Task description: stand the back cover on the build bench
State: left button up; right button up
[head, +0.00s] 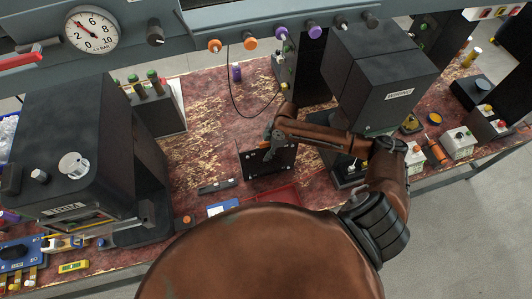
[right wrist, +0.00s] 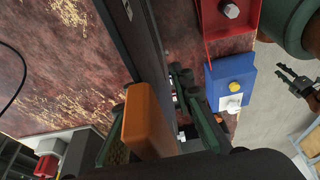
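The back cover (head: 262,166) is a dark flat panel with small holes along it. It is upright over the middle of the build bench (head: 215,150). My right gripper (head: 270,144) is at its upper edge. In the right wrist view the cover (right wrist: 142,45) runs between the fingers of my right gripper (right wrist: 165,115), which are closed on it. An orange block (right wrist: 150,120) shows beside one finger there. I cannot tell whether the cover's lower edge touches the bench. A small dark claw (right wrist: 298,85), apparently my left gripper, shows at the right of the wrist view; its opening is unclear.
A dark press (head: 75,150) stands left and another dark machine (head: 375,75) stands behind to the right. A red tray (head: 278,198), a blue-and-white box (head: 221,208) and a dark bar (head: 217,187) lie near the front. Worn bench top is clear left of the cover.

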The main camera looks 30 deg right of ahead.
jog(key=b+v, duration=0.1)
jog(key=v, duration=1.1)
jog(key=shift+r, duration=0.15)
